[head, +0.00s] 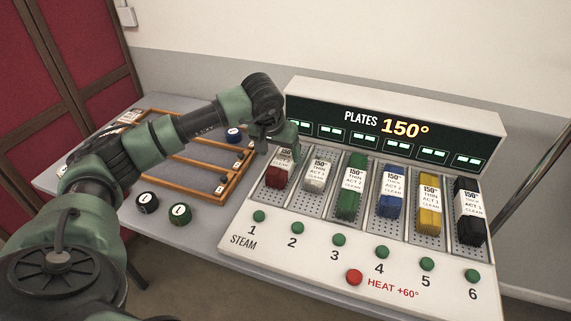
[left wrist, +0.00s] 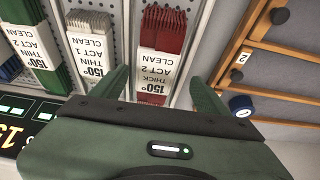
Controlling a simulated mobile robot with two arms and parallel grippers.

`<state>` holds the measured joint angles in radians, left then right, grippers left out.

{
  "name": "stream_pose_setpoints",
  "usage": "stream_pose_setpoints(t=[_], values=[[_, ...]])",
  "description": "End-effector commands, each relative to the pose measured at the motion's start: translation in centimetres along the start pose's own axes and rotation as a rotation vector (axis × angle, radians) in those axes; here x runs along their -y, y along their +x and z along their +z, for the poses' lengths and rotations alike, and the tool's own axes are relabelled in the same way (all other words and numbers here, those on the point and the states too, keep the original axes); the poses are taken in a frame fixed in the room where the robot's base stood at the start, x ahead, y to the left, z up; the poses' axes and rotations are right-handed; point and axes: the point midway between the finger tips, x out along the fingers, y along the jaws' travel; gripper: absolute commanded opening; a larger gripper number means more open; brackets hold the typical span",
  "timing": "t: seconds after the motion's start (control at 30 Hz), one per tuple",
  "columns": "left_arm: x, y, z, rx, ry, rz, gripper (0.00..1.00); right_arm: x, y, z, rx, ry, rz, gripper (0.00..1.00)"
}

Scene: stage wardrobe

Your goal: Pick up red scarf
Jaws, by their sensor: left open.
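The red scarf (head: 276,178) is a folded red bundle with a white paper band, lying in the leftmost slot of the steam machine. In the left wrist view the red scarf (left wrist: 171,27) lies ahead of the jaws, and its band reads "150° THICK ACT 2 CLEAN". My left gripper (head: 282,150) is above that slot and partly covers the scarf's far end. In the left wrist view its two fingers (left wrist: 160,92) are spread on either side of the scarf's band end, with nothing held. I cannot tell how high they are above it. My right gripper is not in view.
The steam machine (head: 375,270) has other folded bundles: white (head: 316,175), green (head: 350,190), blue (head: 391,195), yellow (head: 429,205) and black (head: 468,215). A wooden rack (head: 213,201) stands left of it. A black puck (head: 147,202) and a green puck (head: 180,214) lie in front of the rack.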

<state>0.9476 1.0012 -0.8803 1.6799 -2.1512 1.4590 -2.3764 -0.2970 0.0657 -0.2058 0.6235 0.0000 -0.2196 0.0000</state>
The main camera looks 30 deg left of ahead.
Motion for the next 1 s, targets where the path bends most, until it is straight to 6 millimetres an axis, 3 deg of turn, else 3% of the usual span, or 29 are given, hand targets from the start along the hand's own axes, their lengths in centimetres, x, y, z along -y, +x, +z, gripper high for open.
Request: stream_pose_setpoints(t=[0.23, 0.53, 0.57, 0.8, 1.0], values=[[-0.4, 3.4, -0.1, 0.003, -0.001, 0.001, 0.75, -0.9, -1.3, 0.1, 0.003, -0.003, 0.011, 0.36], [-0.3, 4.1, -0.1, 0.001, 0.000, 0.000, 0.75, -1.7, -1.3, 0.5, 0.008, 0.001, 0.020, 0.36], [-0.3, 4.1, -0.1, 0.001, 0.000, 0.000, 0.70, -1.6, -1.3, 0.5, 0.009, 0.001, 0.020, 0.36], [-0.3, 4.1, -0.1, 0.001, 0.000, 0.000, 0.05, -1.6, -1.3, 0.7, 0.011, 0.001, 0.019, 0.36], [-0.3, 4.0, -0.1, 0.000, 0.000, 0.000, 0.05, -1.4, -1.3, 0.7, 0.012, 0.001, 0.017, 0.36]])
